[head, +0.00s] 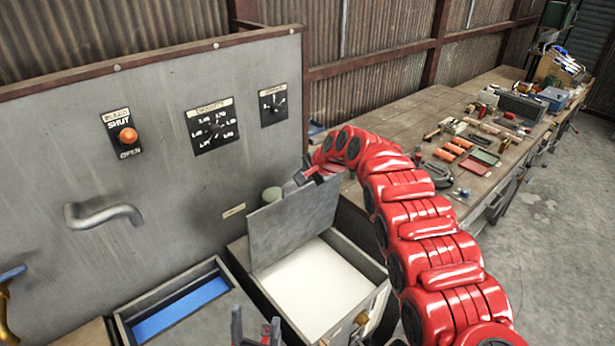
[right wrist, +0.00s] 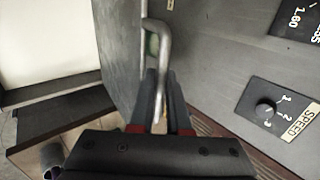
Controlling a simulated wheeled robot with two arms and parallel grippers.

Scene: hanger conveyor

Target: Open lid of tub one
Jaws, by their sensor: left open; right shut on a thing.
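The grey lid (head: 292,222) of the right-hand tub (head: 372,268) stands raised, roughly upright, along the tub's back edge, and the tub shows white contents. My right gripper (right wrist: 161,85) is shut on the bent metal handle (right wrist: 156,40) of this lid, as the right wrist view shows; the lid's grey face (right wrist: 112,40) is beside it. In the head view my right arm curves in from the right, and its gripper (head: 308,176) is at the lid's top edge. My left gripper (head: 256,331) is open and empty at the bottom edge, in front of the tubs. No label shows which tub is tub one.
A second open tub (head: 122,326) with blue contents (head: 180,306) stands to the left. Behind is a grey panel (head: 170,170) with a shut/open button (head: 128,136), dials and a bent pipe (head: 100,213). A workbench (head: 400,118) with tools runs along the back right wall.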

